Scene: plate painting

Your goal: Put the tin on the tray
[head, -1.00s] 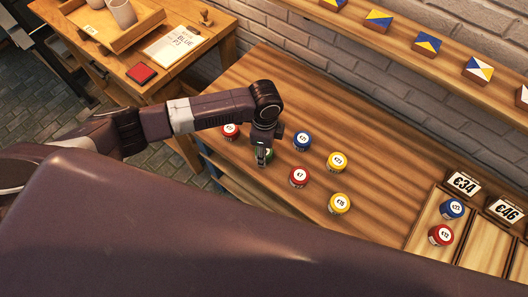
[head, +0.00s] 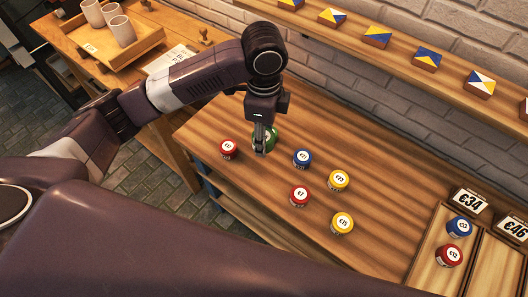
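My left gripper (head: 263,147) is shut on a green tin (head: 270,136) and holds it above the wooden table (head: 360,148). The gripper's fingers hide part of the tin. On the table stand a red tin (head: 229,149) to its left, a blue tin (head: 302,158), another red tin (head: 300,196) and two yellow tins (head: 338,180), (head: 342,223). A divided wooden tray (head: 425,262) at the lower right holds a blue tin (head: 459,226) and a red tin (head: 448,255) in its left compartment. My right gripper is not in view.
Price cards (head: 468,202) stand at the tray's back edge. A wall shelf (head: 400,55) with patterned blocks runs behind the table. A side table at the upper left bears a wooden tray (head: 104,52) with several cups, and a paper card. The table between tins and divided tray is clear.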

